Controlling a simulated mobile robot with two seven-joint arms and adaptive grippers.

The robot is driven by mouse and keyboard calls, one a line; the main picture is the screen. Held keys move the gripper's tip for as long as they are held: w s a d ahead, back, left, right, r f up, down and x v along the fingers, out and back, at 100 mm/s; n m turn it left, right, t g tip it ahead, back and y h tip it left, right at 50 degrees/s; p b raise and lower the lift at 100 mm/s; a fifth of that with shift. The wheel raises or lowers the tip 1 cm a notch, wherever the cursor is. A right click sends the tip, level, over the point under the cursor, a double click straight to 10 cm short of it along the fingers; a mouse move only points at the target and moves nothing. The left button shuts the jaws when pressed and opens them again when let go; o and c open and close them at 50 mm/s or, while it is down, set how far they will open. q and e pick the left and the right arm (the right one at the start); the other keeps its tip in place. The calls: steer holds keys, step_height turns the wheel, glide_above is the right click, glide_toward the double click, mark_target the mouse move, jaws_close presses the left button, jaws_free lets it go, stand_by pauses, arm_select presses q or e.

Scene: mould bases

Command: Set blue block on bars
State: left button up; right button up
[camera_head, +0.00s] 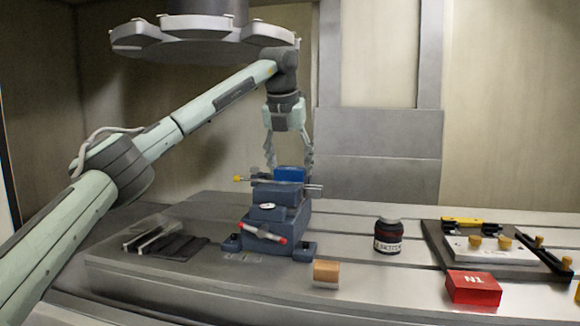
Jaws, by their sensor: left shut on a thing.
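The blue block (289,174) is at the top of the dark blue-grey vise (285,222), between its jaws as seen from here. My left gripper (290,168) points straight down over the vise and is shut on the blue block, one finger on each side. The block's lower part is hidden behind the near jaw. A thin metal bar end (315,187) sticks out at the right of the jaws. I cannot tell whether the block touches the bars. My right gripper is not in view.
A copper-coloured block (326,273), a dark jar (388,237) and a red box (473,288) stand on the slotted metal table (190,277). A fixture plate (490,255) with yellow knobs is at right. Dark flat pieces (177,247) lie left of the vise.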

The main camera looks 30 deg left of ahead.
arm_select(q)
steer(key=shift+f, duration=0.6)
stand_by(0.8)
steer(key=o, duration=1.6)
steer(key=shift+r, duration=3)
